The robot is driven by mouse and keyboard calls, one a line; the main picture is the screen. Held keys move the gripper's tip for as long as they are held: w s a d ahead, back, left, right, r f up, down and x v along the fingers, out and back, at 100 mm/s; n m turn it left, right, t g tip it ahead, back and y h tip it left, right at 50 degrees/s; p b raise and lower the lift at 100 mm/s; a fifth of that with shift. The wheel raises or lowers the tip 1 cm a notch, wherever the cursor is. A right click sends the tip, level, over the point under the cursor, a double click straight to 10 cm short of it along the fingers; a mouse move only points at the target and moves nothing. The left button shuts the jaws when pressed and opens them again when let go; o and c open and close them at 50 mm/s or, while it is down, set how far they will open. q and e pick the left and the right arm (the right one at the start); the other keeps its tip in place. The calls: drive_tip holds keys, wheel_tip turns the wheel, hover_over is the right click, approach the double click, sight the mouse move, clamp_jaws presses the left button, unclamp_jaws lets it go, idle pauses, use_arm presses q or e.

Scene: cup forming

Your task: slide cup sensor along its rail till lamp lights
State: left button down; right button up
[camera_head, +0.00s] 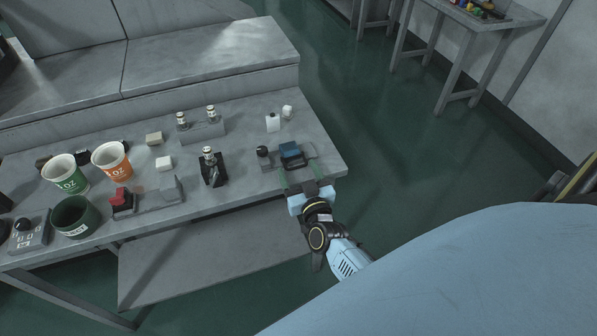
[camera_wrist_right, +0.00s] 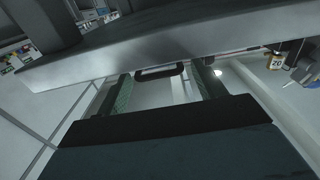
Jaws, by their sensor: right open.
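A blue-topped dark block (camera_head: 290,150), which looks like the cup sensor, sits on a grey base near the right end of the table. My right gripper (camera_head: 299,174) is at the table's front edge, just in front of this block, with its fingers pointing toward it. In the right wrist view the two green-padded fingers (camera_wrist_right: 165,82) are spread apart. A dark handle-like bar (camera_wrist_right: 160,72) shows beyond and between them, and nothing is gripped. I cannot make out a lit lamp. My left gripper is not in view.
A black-knobbed piece (camera_head: 263,152) stands just left of the block. Cups (camera_head: 112,160), a dark green bin (camera_head: 75,217), a red button box (camera_head: 122,203) and a black stand (camera_head: 212,170) fill the table further left.

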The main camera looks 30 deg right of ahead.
drive_tip(key=shift+w, duration=0.2)
drive_tip(key=c, duration=1.1)
drive_tip(key=shift+a+p, duration=0.15)
drive_tip(key=shift+p, duration=0.2)
drive_tip(key=shift+c, duration=0.2)
drive_tip(key=o, duration=1.1)
drive_tip(key=shift+o, duration=0.2)
drive_tip(key=shift+s, duration=0.1)
drive_tip(key=v, duration=1.3)
drive_tip(key=shift+s, duration=0.1)
